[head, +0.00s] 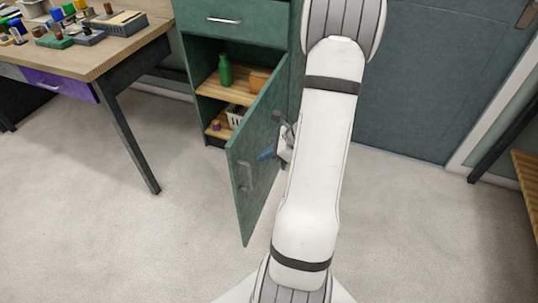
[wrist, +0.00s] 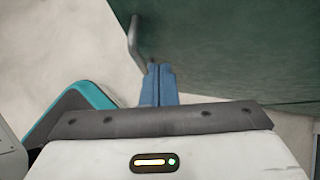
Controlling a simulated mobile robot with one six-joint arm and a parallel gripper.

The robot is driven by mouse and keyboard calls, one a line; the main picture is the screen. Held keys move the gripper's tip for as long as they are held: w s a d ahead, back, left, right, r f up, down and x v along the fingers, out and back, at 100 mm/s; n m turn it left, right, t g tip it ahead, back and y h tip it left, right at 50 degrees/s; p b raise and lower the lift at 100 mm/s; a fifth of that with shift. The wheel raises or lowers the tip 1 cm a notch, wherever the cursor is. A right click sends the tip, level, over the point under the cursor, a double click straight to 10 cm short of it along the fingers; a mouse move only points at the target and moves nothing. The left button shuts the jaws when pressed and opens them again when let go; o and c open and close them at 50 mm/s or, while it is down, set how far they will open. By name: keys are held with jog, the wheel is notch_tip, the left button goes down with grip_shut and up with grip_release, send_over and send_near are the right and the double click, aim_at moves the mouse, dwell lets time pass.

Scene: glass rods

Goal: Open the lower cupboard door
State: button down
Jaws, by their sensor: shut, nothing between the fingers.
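The lower cupboard door (head: 262,120) is a dark green panel. It stands wide open, swung out from the right side of the cupboard towards me, with its handle face visible. Its grey bar handle (head: 246,176) is near the free edge. My gripper (head: 265,154) has blue fingers and is beside the handle face, between the handle and the hinge side. In the wrist view the fingers (wrist: 158,70) are together and empty, close to the door (wrist: 225,50), with the handle (wrist: 135,35) just beyond their tips. I cannot tell whether they touch the door.
Inside the cupboard (head: 202,113) are a green bottle (head: 225,70) and a white basket (head: 236,115). A closed drawer (head: 235,20) is above. A workbench (head: 105,58) with several items stands at the left. The floor (head: 110,235) left of the door is clear.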

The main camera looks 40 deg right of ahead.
jog(key=shift+d, duration=0.1)
jog(key=s+d+r+p, duration=0.2)
jog(key=s+d+r, duration=0.4)
jog(key=s, duration=0.3)
jog(key=shift+s+r, duration=0.15)
jog(key=shift+r, duration=0.4)
